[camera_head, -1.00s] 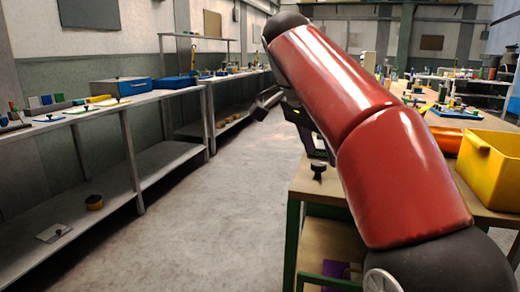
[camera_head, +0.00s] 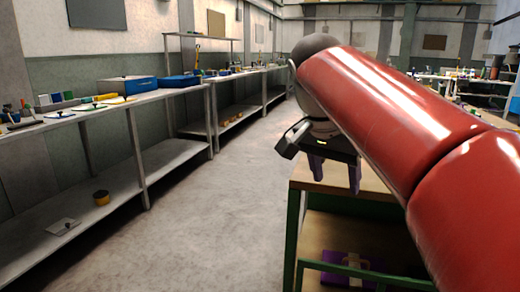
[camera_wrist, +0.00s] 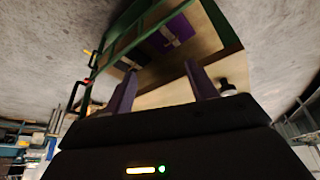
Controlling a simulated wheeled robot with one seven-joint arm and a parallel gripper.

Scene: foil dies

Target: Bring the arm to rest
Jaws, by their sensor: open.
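My red arm (camera_head: 400,110) reaches across the right half of the head view, over the wooden bench. My gripper (camera_head: 338,178) hangs at its end with two purple fingers pointing down, at the bench's left end. In the wrist view the fingers (camera_wrist: 160,90) stand apart with nothing between them, so the gripper is open and empty. The arm hides much of the bench top.
The bench (camera_head: 306,172) has a green frame and a lower shelf holding a purple item (camera_head: 345,266). Grey shelving (camera_head: 140,165) with a blue box (camera_head: 180,82) and small parts runs along the left. The floor (camera_head: 225,220) between is clear.

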